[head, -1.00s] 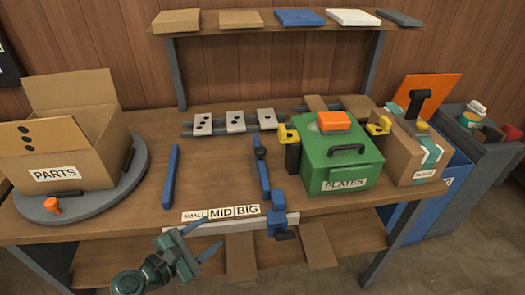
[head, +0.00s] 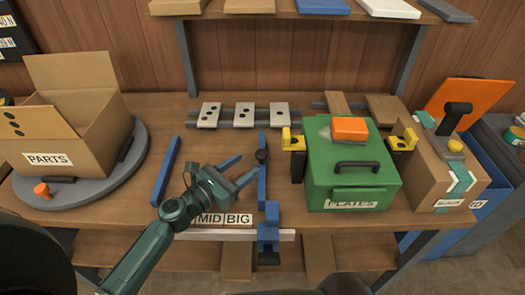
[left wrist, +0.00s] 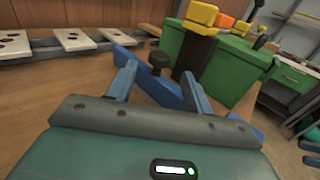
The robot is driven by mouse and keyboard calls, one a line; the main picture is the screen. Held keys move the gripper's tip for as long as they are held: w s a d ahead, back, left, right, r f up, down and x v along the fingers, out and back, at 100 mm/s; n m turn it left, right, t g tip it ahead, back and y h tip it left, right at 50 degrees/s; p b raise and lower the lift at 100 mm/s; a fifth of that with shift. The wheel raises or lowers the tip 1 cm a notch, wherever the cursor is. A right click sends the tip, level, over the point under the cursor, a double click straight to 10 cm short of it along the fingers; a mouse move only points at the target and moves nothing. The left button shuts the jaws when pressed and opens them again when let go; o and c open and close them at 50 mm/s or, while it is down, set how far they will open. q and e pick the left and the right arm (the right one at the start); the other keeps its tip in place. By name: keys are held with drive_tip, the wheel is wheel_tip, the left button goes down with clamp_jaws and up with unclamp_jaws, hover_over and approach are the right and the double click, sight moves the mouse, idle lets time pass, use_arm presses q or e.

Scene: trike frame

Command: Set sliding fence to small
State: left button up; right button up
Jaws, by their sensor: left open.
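The sliding fence is a blue bar (head: 262,182) with a black knob (head: 262,156) on top. Its blue slider block (head: 268,232) sits on a pale rail (head: 225,235) at the table's front edge, right of the BIG label (head: 239,219). The MID label (head: 208,219) shows; the SMALL label is hidden behind my arm. My left gripper (head: 241,168) is open and empty, just left of the knob. In the left wrist view the black knob (left wrist: 159,62) stands beyond the gap between the open fingers (left wrist: 157,76); contact cannot be told. My right gripper is out of view.
A second blue bar (head: 165,170) lies left of my gripper. A green PLATES box (head: 350,185) with yellow-topped posts stands close on the right. Perforated plates (head: 245,114) lie behind, and a PARTS carton (head: 60,140) stands at left.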

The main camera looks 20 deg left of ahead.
sight(257, 158)
use_arm(q)
drive_tip(key=x, duration=0.7)
drive_tip(key=shift+w, duration=0.15)
drive_tip(key=shift+c, duration=0.4)
drive_tip(key=shift+f, duration=0.1)
clamp_jaws()
